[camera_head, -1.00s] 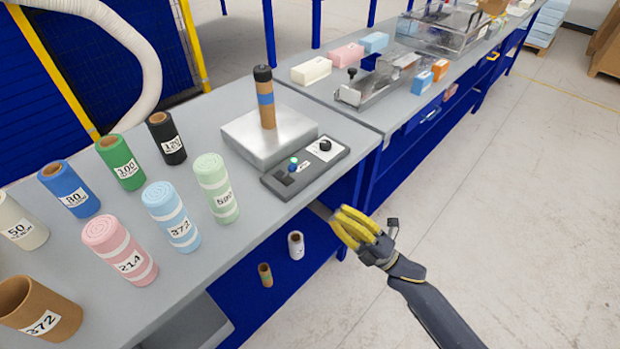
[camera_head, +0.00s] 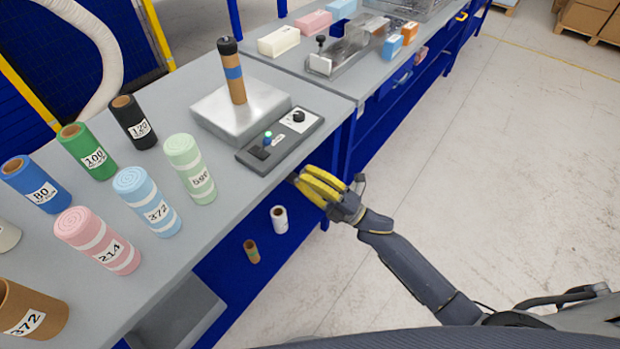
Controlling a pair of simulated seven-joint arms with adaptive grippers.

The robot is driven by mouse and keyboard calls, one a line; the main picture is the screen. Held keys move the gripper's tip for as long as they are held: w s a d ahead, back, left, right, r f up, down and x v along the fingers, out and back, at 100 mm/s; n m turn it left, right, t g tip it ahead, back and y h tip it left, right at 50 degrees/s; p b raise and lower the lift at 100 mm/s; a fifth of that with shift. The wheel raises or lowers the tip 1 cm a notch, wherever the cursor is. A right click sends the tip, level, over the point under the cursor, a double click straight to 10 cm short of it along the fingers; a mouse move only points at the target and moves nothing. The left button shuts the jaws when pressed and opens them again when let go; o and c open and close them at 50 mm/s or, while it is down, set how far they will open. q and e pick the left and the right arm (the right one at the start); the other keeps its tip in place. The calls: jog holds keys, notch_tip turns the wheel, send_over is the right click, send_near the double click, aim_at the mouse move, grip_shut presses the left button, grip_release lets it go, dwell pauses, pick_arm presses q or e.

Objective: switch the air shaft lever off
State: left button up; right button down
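The dark grey control panel (camera_head: 284,152) lies on the bench beside the metal base plate (camera_head: 215,125). A small lever with a blue-green tip (camera_head: 267,136) stands on its left half, and a black knob (camera_head: 298,117) sits on a white label on its right half. The upright shaft (camera_head: 234,75) on the plate is brown with a blue band and black top. My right gripper (camera_head: 306,184) has yellow fingers and is off the bench's front edge, below and right of the panel, touching nothing visible. Its finger gap is unclear. My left gripper is out of view.
Several numbered foam rolls and tubes, such as the green roll (camera_head: 190,168), stand on the bench left of the panel. Two small rolls (camera_head: 279,219) (camera_head: 251,251) are on the blue lower shelf. A second bench with a metal fixture (camera_head: 345,55) stands behind. The floor at right is clear.

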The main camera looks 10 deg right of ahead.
aim_at(263, 146)
jog(key=x, duration=1)
jog(key=shift+r, duration=0.1)
dwell(0.3)
jog(key=shift+w+a+r+h, duration=0.1)
jog(key=shift+r+h, duration=0.05)
jog(key=shift+h, duration=0.15)
